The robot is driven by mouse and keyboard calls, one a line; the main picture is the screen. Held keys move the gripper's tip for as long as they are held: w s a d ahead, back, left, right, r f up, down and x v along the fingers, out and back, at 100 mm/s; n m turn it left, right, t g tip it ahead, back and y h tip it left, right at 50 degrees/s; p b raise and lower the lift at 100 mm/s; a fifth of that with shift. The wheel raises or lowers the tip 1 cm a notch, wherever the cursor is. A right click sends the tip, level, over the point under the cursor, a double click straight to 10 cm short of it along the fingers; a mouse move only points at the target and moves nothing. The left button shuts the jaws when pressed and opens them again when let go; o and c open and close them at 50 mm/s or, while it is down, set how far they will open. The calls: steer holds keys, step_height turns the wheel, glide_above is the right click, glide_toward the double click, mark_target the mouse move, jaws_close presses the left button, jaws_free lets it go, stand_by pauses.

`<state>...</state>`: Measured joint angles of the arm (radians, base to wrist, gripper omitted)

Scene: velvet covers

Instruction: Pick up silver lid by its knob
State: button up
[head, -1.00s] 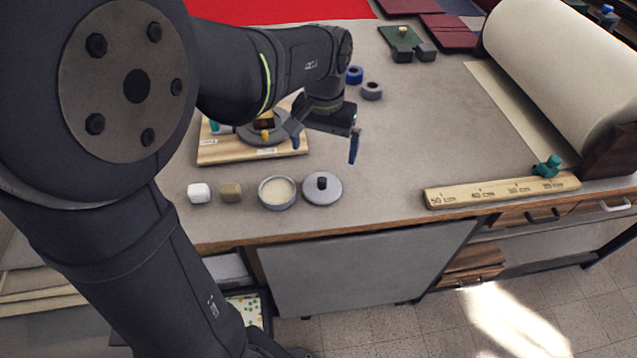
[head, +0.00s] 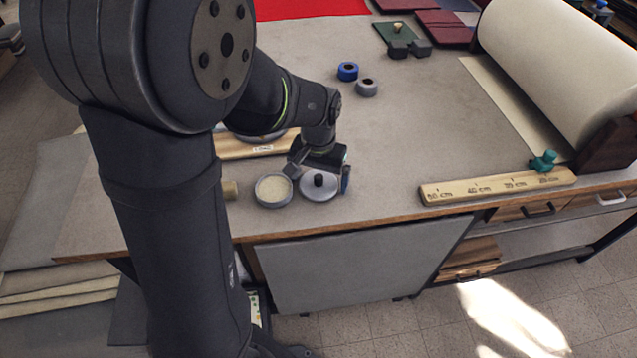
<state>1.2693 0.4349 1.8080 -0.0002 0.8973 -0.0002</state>
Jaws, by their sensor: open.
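The silver lid (head: 317,193) lies flat near the front edge of the table, with its dark knob (head: 319,180) upright in the middle. My gripper (head: 319,175) is open, reaching down over the lid with one finger on each side of the knob in the picture. Whether the fingers touch the lid or are level with the knob, I cannot tell. A round tin (head: 273,190) with pale contents stands open just left of the lid, close beside it.
A tan block (head: 230,190) is left of the tin, partly behind my arm. A wooden board (head: 250,146) lies behind. Blue (head: 347,71) and grey (head: 366,88) tape rolls stand farther back. A wooden ruler (head: 497,187) lies right. The table between is clear.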

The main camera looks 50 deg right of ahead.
steer(key=c, duration=0.9)
steer(key=shift+o, duration=0.2)
steer(key=shift+r, duration=0.1)
